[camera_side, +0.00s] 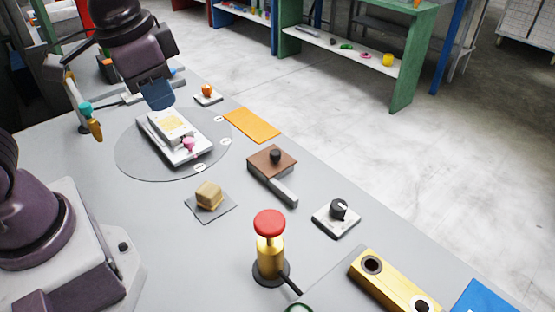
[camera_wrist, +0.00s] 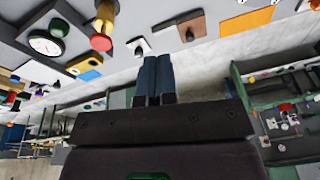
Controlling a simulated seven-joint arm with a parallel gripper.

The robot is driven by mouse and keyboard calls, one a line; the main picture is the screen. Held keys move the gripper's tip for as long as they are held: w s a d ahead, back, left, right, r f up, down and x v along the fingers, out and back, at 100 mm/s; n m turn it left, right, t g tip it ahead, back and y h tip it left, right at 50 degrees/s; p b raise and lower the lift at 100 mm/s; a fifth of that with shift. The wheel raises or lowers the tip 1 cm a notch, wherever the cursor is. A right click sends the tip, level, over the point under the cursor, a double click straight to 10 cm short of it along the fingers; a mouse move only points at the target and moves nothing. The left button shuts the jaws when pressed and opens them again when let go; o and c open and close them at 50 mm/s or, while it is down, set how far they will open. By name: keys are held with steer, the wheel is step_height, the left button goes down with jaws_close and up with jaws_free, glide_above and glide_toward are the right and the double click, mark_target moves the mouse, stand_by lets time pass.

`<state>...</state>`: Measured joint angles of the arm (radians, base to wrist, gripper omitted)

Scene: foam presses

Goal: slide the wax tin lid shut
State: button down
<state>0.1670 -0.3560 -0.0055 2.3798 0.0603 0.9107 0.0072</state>
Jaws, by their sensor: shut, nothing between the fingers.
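What looks like the wax tin (camera_side: 157,135) is a white, low rectangular piece on a round grey disc on the table in the side view. A pale yellow patch shows in its raised part, and a pink knob (camera_side: 188,143) stands at its near end. I cannot tell how far the lid covers it. My gripper (camera_side: 160,104) has dark blue fingers and is just behind the tin's far end, its tips a little above the table or near it. In the wrist view my gripper (camera_wrist: 158,80) has its fingers together and empty. The tin does not show there.
Near the tin are an orange mat (camera_side: 252,125), a tan block (camera_side: 209,195) on a grey square, and a brown block with a black knob (camera_side: 272,162). A red-topped brass post (camera_side: 270,225) stands nearer the camera. A teal-topped handle (camera_side: 92,125) stands left.

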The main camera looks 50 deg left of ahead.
steer(key=w+d+f+m+g+y, duration=0.3)
steer(key=w+d+f+m, duration=0.25)
steer(key=w+f, duration=0.2)
steer(key=m+t+y, duration=0.3)
steer(key=m+y, duration=0.3)
steer(key=m, duration=0.7)
glide_toward(278, 159)
steer(key=f, duration=0.4)
steer(key=shift+a+f, duration=0.1)
steer(key=shift+a, duration=0.1)
steer(key=a, duration=0.1)
steer(key=w+a, duration=0.1)
steer(key=a, duration=0.1)
steer(key=shift+a+f, duration=0.15)
steer(key=shift+f, duration=0.05)
steer(key=shift+w+a, duration=0.1)
steer(key=shift+a, duration=0.4)
